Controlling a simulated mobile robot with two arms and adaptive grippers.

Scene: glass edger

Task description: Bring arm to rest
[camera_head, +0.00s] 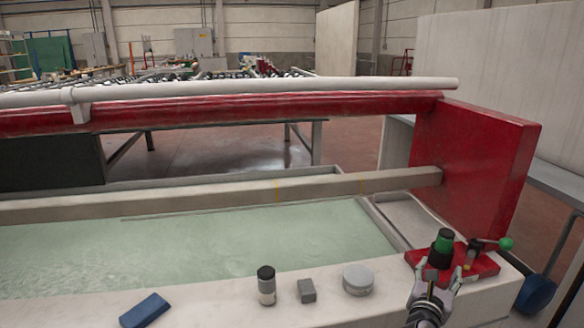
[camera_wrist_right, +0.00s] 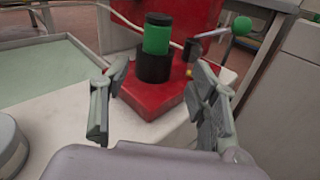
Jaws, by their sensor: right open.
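My right gripper (camera_head: 442,278) is at the lower right in the head view, over the near ledge by a red base plate (camera_head: 482,265). In the right wrist view its two fingers (camera_wrist_right: 155,108) are spread wide with nothing between the tips. A green and black cylinder (camera_wrist_right: 157,48) stands upright on the red plate, just beyond the fingers. It also shows in the head view (camera_head: 442,246), partly behind the gripper. A lever with a green ball knob (camera_head: 505,243) rises from the same plate, to the right. Whether a finger touches the plate or cylinder, I cannot tell. My left gripper is not in view.
On the pale ledge (camera_head: 215,310) lie a blue block (camera_head: 145,310), a dark-capped jar (camera_head: 266,286), a small grey block (camera_head: 306,291) and a round grey tin (camera_head: 358,280). Behind is a greenish basin (camera_head: 200,245). A red upright panel (camera_head: 475,165) stands beyond the gripper.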

